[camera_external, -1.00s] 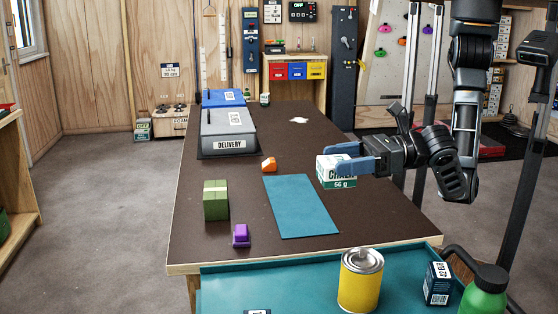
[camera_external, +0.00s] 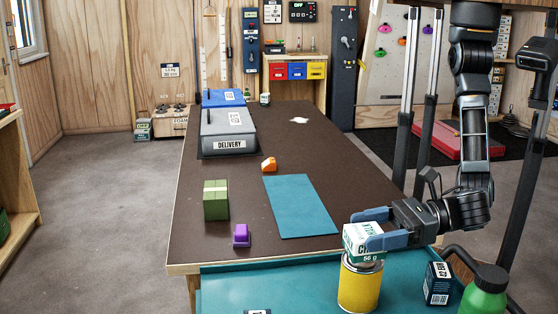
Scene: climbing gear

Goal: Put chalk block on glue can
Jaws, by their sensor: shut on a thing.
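The chalk block (camera_external: 362,246) is a white and green box marked 56 g. My gripper (camera_external: 372,228) is shut on it, with blue fingers on its sides. The glue can (camera_external: 359,287) is a yellow can with a metal top, upright on the teal surface at the front. The chalk block is directly over the can in this view and hides most of its lid. I cannot tell whether the block touches the lid or is just above it.
A dark blue box (camera_external: 437,284) and a green bottle (camera_external: 485,291) stand right of the can. On the brown table (camera_external: 270,215) are a teal mat (camera_external: 300,206), a green block (camera_external: 215,200), a purple piece (camera_external: 241,236), an orange piece (camera_external: 269,164) and a grey delivery box (camera_external: 228,132).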

